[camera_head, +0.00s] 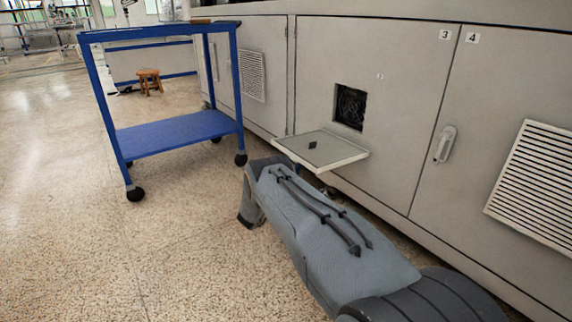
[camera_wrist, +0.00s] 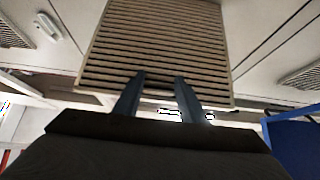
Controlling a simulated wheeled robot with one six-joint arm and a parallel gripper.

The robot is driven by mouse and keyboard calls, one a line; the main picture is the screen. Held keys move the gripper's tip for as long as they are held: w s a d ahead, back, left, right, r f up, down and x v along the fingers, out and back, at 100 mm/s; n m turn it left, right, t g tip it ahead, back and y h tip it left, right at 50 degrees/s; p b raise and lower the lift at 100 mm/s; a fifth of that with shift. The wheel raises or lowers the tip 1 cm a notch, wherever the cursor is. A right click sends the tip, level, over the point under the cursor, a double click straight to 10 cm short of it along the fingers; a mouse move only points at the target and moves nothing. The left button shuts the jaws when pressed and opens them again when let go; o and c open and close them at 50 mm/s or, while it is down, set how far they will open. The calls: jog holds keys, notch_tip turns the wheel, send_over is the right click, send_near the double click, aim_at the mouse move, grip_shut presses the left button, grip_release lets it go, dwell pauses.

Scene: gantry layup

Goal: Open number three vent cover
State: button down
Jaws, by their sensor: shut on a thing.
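The number three vent cover (camera_head: 335,153) is swung down from the cabinet door (camera_head: 395,75) labelled 3. It lies nearly level below a square opening (camera_head: 349,107) with a dark fan or grille inside. Its upper face is plain with a dark diamond mark. In the wrist view the cover's slatted face (camera_wrist: 160,40) fills the upper middle. My gripper (camera_wrist: 158,82) is shut on the cover at its near slats and edge. In the head view my gripper is hidden behind my arm and the cover.
Door 4 (camera_head: 500,80) at the right has its slatted vent (camera_head: 535,185) shut. A door handle (camera_head: 445,144) stands between. The floor at the left front is clear.

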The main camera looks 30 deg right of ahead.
jog(key=shift+s+d+f, duration=0.15)
jog(key=c, duration=1.1)
grip_release()
jog(key=shift+p+v, duration=1.15)
jog(key=shift+v, duration=2.8)
